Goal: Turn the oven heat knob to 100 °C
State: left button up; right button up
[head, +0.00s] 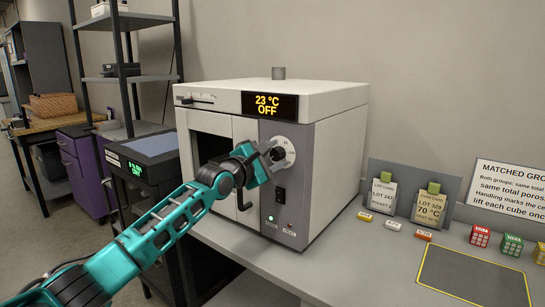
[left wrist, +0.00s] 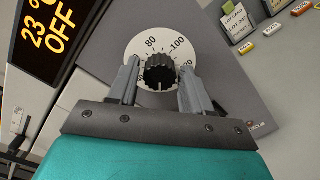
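The oven (head: 335,160) is a white and grey box on the bench. Its display (head: 269,106) reads 23 °C OFF. The heat knob (left wrist: 160,71) is black and ribbed, on a white dial (left wrist: 133,48) with 80 and 100 legible along its upper part in the left wrist view. My left gripper (left wrist: 160,85) is open, with one finger on each side of the knob and small gaps showing. In the head view the left gripper (head: 262,160) is in front of the dial (head: 289,152) and partly covers it. My right gripper is not in view.
A black switch (head: 280,194) is below the dial. To the oven's right are a card stand (head: 393,184), small labels, coloured cubes (head: 480,236) and a yellow-outlined dark mat (head: 470,278). A black device with a green readout (head: 143,160) stands left of the oven.

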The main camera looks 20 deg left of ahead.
pick_arm(q)
jog(key=c, duration=0.7)
jog(key=shift+c, duration=0.2)
jog(key=shift+m, duration=0.3)
